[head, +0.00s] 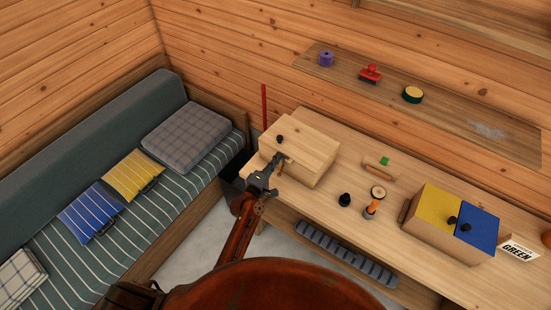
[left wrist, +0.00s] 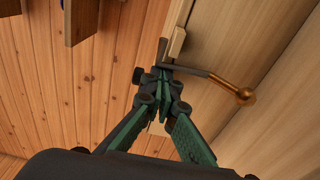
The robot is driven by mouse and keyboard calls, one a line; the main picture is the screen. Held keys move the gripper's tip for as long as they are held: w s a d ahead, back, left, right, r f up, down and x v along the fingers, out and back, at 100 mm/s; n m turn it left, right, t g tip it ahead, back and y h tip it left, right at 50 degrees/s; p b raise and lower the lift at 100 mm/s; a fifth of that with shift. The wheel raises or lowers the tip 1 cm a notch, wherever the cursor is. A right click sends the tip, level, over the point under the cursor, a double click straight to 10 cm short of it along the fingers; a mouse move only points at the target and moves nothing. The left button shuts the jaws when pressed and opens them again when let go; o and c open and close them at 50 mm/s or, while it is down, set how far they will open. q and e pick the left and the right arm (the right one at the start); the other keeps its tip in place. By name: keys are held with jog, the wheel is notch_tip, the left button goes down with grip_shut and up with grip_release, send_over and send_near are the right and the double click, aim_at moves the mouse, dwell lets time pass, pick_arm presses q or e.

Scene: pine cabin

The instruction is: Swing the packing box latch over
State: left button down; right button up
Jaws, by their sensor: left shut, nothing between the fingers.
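The packing box (head: 312,143) is a pale wooden box at the back left of the table, with a black knob on its top. Its latch shows in the left wrist view as a thin dark bar (left wrist: 205,76) ending in a brass-coloured knob (left wrist: 244,96), lying across the pale wooden face (left wrist: 265,45). My left gripper (head: 277,160) is at the near left face of the box, shut and empty. In the left wrist view its fingertips (left wrist: 164,73) are close to the bar's left end, away from the brass knob; I cannot tell whether they touch. My right gripper is out of view.
A box with yellow and blue lids (head: 437,206) stands at the right of the table. A black knobbed piece (head: 344,200) and an orange-handled stamp (head: 371,210) stand mid-table. A wall shelf (head: 450,115) is behind, and a bench (head: 130,205) is at left.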

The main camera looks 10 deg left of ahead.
pick_arm(q)
jog(key=shift+d+m, duration=0.15)
jog(key=shift+m, duration=0.25)
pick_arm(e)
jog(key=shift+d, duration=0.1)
pick_arm(q)
jog(key=shift+s, duration=0.1)
